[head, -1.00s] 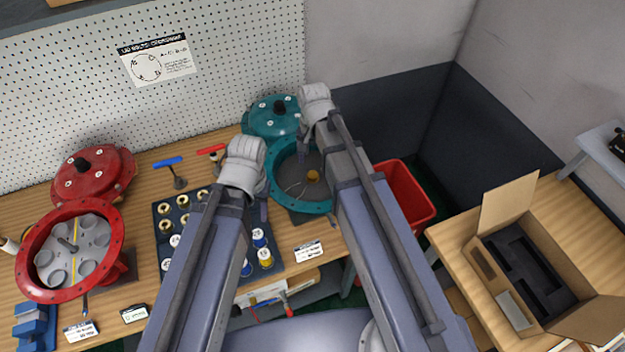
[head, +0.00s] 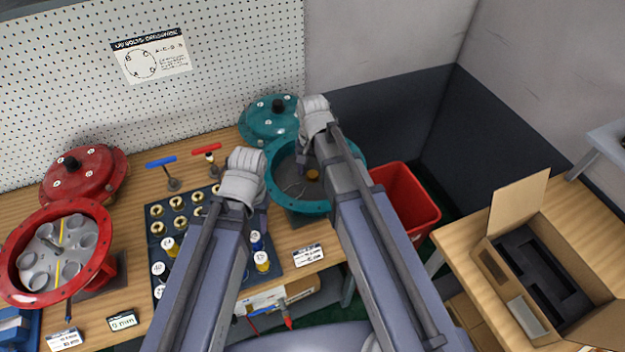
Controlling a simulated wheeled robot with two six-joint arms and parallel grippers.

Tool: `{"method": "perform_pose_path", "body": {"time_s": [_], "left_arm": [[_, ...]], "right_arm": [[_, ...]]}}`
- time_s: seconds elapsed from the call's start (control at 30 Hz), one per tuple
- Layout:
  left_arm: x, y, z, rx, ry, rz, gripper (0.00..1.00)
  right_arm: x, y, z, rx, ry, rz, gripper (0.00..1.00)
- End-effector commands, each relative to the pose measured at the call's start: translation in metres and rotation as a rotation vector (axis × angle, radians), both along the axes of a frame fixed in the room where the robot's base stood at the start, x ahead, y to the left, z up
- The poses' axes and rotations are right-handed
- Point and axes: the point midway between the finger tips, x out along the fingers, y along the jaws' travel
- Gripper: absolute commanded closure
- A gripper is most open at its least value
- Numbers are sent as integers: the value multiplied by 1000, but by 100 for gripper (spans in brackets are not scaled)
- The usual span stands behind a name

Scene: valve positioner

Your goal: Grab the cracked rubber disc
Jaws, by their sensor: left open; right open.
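The teal round housing (head: 276,190) stands open on the bench. Its dark grey floor (head: 290,184) carries a thin pale crack-like line and may be the cracked rubber disc; I cannot tell for sure. A small brass-coloured round part (head: 313,174) sits in its middle. My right gripper (head: 303,166) is open over the housing's inside, and its arm hides the right part. My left gripper (head: 262,218) is open, mostly hidden behind its own wrist, left of the housing and above the bench. Neither gripper visibly holds anything.
A teal lid (head: 268,122) lies behind the housing. A dark tray (head: 197,186) with brass rings and capped parts is at left. An open red housing (head: 105,240) stands far left. A red bin (head: 408,200) and an open cardboard box (head: 512,225) are at right.

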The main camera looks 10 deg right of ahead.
Motion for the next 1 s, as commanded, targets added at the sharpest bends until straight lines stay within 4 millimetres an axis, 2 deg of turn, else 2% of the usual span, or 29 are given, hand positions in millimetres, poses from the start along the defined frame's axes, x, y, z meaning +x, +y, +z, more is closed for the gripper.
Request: {"method": "perform_pose_path", "body": {"time_s": [0.07, 0.7, 1.0], "left_arm": [[0, 0, 0, 0, 0, 0, 49], [0, 0, 0, 0, 0, 0, 49], [0, 0, 0, 0, 0, 0, 49]], "right_arm": [[0, 0, 0, 0, 0, 0, 29], [0, 0, 0, 0, 0, 0, 100], [0, 0, 0, 0, 0, 0, 100]]}}
